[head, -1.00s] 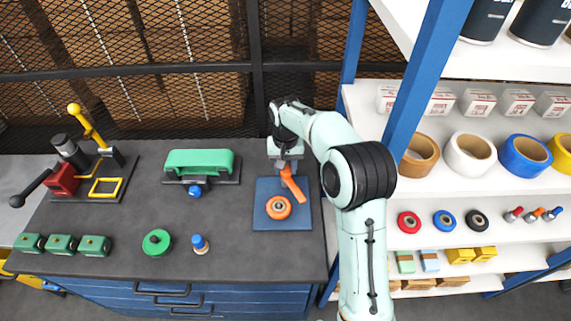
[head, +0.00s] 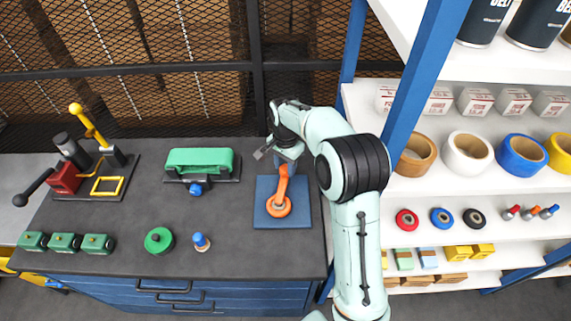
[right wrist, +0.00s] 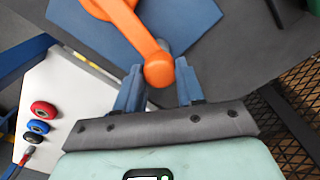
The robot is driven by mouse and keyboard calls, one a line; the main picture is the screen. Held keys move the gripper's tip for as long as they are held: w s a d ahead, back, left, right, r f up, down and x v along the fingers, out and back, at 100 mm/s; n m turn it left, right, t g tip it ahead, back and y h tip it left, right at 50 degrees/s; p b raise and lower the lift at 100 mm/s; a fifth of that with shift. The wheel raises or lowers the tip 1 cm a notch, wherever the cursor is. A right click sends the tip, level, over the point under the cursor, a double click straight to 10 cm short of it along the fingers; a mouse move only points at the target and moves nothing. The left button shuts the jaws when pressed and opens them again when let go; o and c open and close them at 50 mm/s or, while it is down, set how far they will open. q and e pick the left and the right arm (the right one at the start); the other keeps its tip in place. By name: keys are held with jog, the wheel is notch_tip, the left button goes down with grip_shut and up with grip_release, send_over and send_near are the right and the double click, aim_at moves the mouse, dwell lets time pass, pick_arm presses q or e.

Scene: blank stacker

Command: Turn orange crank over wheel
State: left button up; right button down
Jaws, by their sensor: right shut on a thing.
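The orange crank (head: 280,187) lies over the orange wheel (head: 279,206) on a square blue plate (head: 296,214) at the right of the dark bench. In the head view its arm reaches from the wheel away toward my right gripper (head: 285,165). In the right wrist view the crank's rounded end (right wrist: 159,70) sits between the two blue-grey fingers of my right gripper (right wrist: 156,88), which is shut on it. The wheel is largely covered by the crank. My left gripper is not in view.
A green-topped device (head: 200,162) with a blue knob stands left of the plate. A green wheel (head: 158,240), a blue-topped peg (head: 201,242) and several green blocks (head: 64,243) are near the front. A shelf (head: 440,225) stands close at the right. Bare bench lies between.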

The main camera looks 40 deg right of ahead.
dwell(0.5)
jog(key=c, duration=0.7)
grip_release()
notch_tip(320, 180, up, 14)
jog(key=shift+f+p, duration=0.25)
jog(key=shift+p, duration=0.15)
